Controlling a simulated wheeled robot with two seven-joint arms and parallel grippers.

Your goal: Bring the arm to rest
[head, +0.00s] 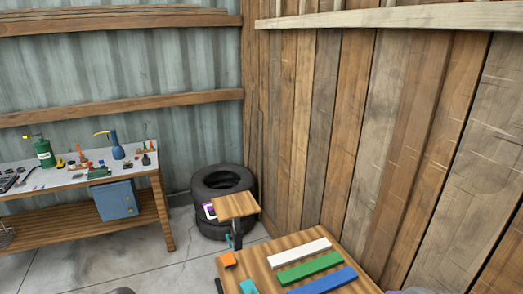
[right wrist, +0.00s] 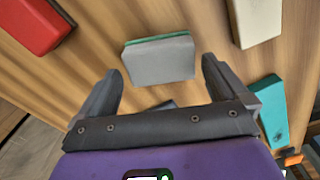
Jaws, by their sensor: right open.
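My right gripper (right wrist: 160,68) shows in the right wrist view with its two dark fingers spread apart. It is open. A grey block with a green edge (right wrist: 162,58) lies ahead of the fingers, in line with the gap between them; I cannot tell how far below it is. The fingers hold nothing that I can see.
The wooden table (head: 258,258) bears a white bar (head: 299,253), a green bar (head: 309,267), a blue bar (head: 323,281) and an orange block (head: 228,259). Stacked tyres (head: 222,181) stand behind. A workbench (head: 75,180) with tools is left. Bare floor lies between.

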